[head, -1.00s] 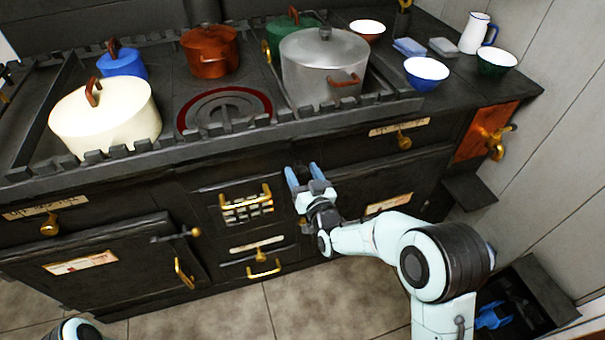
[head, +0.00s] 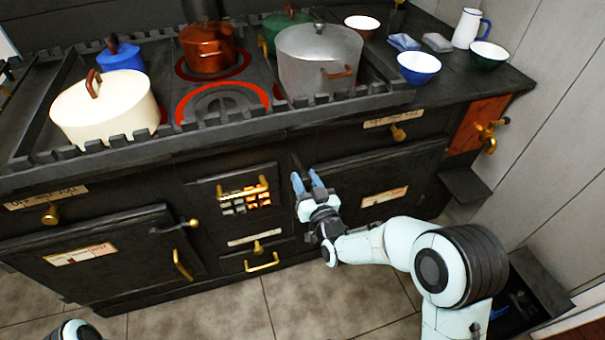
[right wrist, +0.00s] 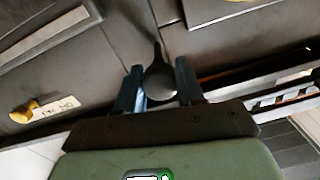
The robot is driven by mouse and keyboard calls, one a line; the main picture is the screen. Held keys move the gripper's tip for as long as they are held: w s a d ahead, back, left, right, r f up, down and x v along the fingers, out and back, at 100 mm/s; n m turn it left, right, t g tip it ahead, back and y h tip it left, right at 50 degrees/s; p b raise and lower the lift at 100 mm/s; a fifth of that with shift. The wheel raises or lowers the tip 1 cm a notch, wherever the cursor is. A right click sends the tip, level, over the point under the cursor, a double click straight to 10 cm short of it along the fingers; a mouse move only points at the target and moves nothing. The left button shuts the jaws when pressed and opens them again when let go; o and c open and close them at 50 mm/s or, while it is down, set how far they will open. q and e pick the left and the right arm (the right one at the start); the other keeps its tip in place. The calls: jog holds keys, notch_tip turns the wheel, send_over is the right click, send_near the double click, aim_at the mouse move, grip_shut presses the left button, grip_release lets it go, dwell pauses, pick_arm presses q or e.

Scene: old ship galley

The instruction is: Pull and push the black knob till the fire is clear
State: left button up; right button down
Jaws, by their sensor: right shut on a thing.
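The black knob (right wrist: 160,82) is a dark rounded end on a thin stem, seen in the right wrist view between my two blue fingers. My right gripper (head: 308,182) is shut on it at the stove front, just right of the fire grate; it also shows in the right wrist view (right wrist: 158,85). In the head view the fingers mostly hide the knob. The fire (head: 246,200) glows orange and yellow behind the bars of the grate. My left gripper is not in view.
The black stove (head: 360,170) carries a cream pot (head: 105,108), a blue pot (head: 121,58), a copper pot (head: 208,52) and a grey pot (head: 318,62). A hotplate ring (head: 222,103) glows red-orange. A brass drawer handle (head: 262,263) sits below the grate. The tiled floor in front is clear.

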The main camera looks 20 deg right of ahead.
jog(key=shift+s, duration=0.45)
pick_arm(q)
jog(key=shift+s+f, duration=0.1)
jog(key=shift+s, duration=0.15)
pick_arm(e)
jog(key=shift+w, duration=0.1)
jog(key=c, duration=0.7)
grip_release()
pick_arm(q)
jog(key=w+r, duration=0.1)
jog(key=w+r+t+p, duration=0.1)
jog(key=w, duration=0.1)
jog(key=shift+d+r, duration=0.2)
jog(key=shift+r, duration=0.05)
pick_arm(e)
jog(key=s+d, duration=0.1)
jog(key=s, duration=1.2)
jog(key=shift+s, duration=0.15)
